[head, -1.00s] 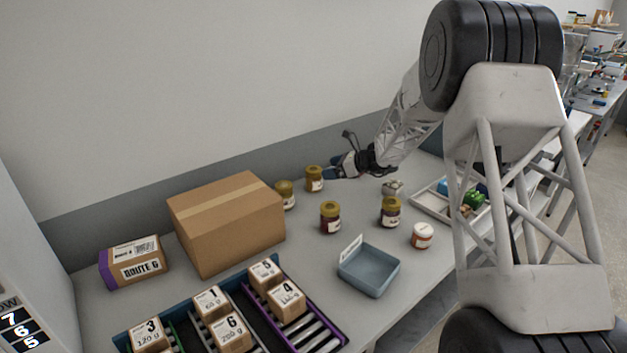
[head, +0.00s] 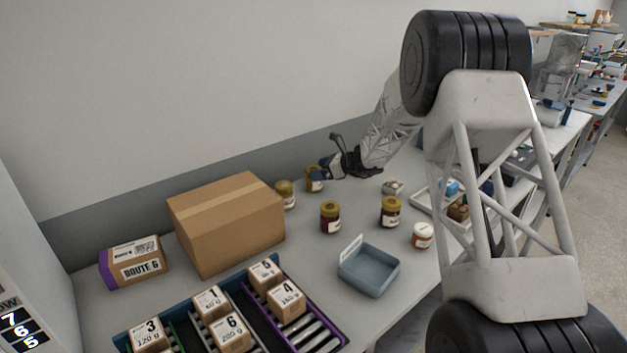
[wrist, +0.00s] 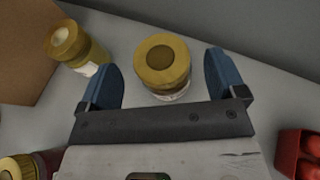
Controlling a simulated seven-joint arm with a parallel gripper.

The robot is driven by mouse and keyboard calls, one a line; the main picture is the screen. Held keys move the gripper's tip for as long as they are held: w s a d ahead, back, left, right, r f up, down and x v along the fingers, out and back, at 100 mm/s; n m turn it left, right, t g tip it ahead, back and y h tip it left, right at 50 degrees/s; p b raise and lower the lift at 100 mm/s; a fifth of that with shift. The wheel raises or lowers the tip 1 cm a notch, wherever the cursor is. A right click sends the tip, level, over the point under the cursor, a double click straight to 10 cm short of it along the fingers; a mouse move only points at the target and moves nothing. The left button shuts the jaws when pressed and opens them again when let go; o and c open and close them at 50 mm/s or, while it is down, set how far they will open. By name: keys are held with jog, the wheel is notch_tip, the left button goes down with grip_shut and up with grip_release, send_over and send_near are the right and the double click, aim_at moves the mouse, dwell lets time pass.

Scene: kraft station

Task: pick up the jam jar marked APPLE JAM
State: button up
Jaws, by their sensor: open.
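Several jars stand on the grey table. One gold-lidded jar (head: 313,185) stands at the back, partly hidden by my gripper (head: 322,172). In the wrist view this jar (wrist: 163,66) is upright between and just ahead of the open blue fingers of my gripper (wrist: 163,70), not held. A yellowish jar (head: 285,195) stands to its left by the carton; it also shows in the wrist view (wrist: 78,48). Two dark jars with gold lids (head: 330,218) (head: 390,212) stand nearer the front. The labels are too small to read, so I cannot tell which says APPLE JAM.
A large cardboard carton (head: 228,225) stands left of the jars. A blue-grey bin (head: 370,272) and a white-lidded jar (head: 422,236) are in front. A small pale object (head: 392,187) lies to the right. A red object (wrist: 299,150) is at the wrist view's right edge.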

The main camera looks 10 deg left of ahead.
jog(key=shift+x, duration=1.35)
jog(key=c, duration=1.2)
jog(key=shift+r, duration=0.1)
jog(key=shift+r, duration=4.95)
